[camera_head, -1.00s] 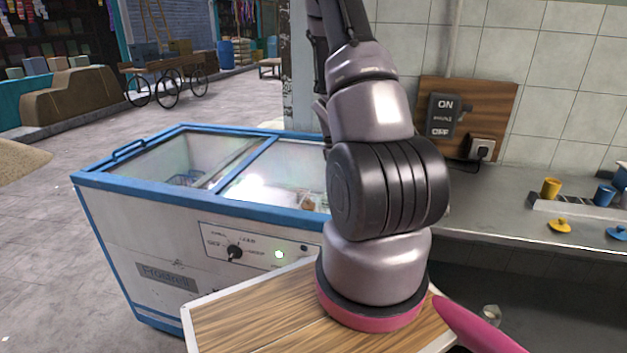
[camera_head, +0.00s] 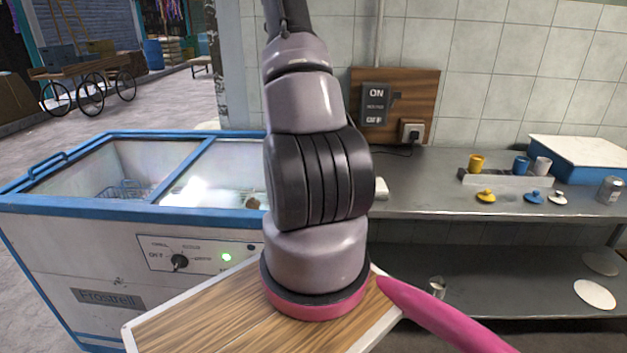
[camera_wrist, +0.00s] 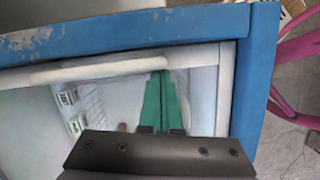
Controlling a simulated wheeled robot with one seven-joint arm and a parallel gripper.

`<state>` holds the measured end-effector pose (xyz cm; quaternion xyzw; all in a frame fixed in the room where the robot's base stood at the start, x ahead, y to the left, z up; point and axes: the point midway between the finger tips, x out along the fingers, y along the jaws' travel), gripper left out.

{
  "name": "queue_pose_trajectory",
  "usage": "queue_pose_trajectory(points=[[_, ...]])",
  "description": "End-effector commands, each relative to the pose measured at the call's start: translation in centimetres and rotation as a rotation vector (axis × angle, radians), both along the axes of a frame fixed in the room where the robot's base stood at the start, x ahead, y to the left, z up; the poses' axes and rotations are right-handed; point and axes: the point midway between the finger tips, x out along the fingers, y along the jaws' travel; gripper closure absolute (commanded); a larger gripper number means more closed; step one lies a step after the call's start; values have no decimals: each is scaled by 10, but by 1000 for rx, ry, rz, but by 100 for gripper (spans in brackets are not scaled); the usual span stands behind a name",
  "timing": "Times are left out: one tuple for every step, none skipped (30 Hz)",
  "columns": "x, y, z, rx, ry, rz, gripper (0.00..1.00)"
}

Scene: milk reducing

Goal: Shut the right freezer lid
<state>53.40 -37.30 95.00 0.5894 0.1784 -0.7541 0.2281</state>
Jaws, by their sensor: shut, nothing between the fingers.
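The chest freezer (camera_head: 40,207) stands at the left in the head view, with a blue rim and two top sections. A blue handle (camera_head: 48,165) sits at the far left of its top. The right section (camera_head: 222,180) shows bright glare, and my arm hides its right part. I cannot tell how far the right lid is open. In the wrist view, the blue rim (camera_wrist: 262,70) surrounds a pale inner frame with a whitish bar (camera_wrist: 100,68). My gripper (camera_wrist: 161,76) has its green fingers together, empty, over the freezer's interior near a corner. The head view does not show it.
A steel counter (camera_head: 430,200) runs right of the freezer, with small cups and lids on it. A switch board (camera_head: 395,108) hangs on the tiled wall. A wire basket (camera_head: 122,190) lies in the left section. A cart (camera_head: 90,80) stands far behind.

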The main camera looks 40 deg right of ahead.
Motion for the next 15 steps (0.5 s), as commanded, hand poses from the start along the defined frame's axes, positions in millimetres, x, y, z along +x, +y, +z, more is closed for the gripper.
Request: queue_pose_trajectory(points=[[-2, -3, 0, -3, 3, -5, 100], [-1, -2, 0, -4, 3, -5, 100], [1, -1, 0, -4, 4, -4, 100], [3, 1, 0, -3, 3, -3, 100], [6, 3, 0, -3, 3, -3, 100], [10, 7, 0, -2, 2, -2, 100], [15, 10, 0, -2, 1, -1, 100], [19, 13, 0, -2, 1, 0, 100], [26, 19, 0, -2, 1, 1, 100], [31, 23, 0, -2, 1, 1, 100], [33, 24, 6, -3, -3, -2, 100], [35, 24, 19, -4, -6, -2, 100], [36, 25, 26, -4, -5, -3, 100], [38, 26, 33, -4, -6, -2, 100], [40, 28, 42, -4, -6, -3, 100]])
